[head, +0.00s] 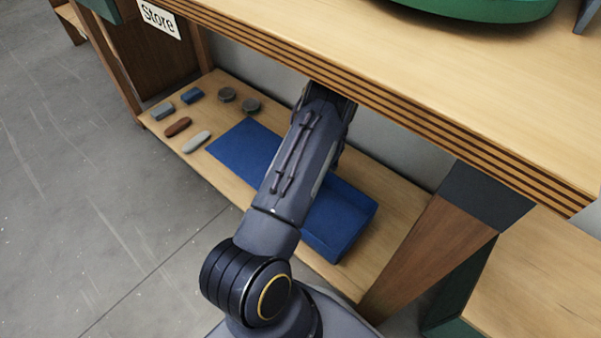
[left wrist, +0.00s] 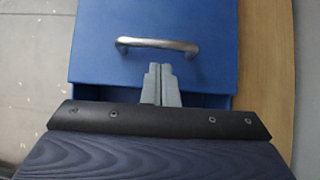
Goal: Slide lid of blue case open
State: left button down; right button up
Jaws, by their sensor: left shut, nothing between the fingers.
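The blue case (head: 345,219) sits on the lower shelf, its right part open like a tray with raised walls. Its flat blue lid (head: 238,149) extends to the left, and my arm covers the middle of the case. In the left wrist view the lid (left wrist: 215,66) fills the upper middle, with a curved silver handle (left wrist: 157,43) on it. My left gripper (left wrist: 160,68) is shut and empty, its fingertips just below the handle in that picture and apart from it. A strip of the case (left wrist: 217,101) shows below the lid's edge. My left gripper is hidden in the head view. My right gripper is not in view.
Small items lie on the shelf left of the case: a blue block (head: 191,95), a grey block (head: 162,111), a brown piece (head: 178,127), a pale piece (head: 197,142) and two round grey pieces (head: 227,94). The tabletop edge (head: 400,95) overhangs the shelf.

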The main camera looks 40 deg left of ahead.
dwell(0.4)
pick_arm(q)
jog(key=p+v, duration=0.3)
jog(key=v, duration=0.4)
jog(key=shift+d+r, duration=0.25)
jog(key=shift+r, duration=0.1)
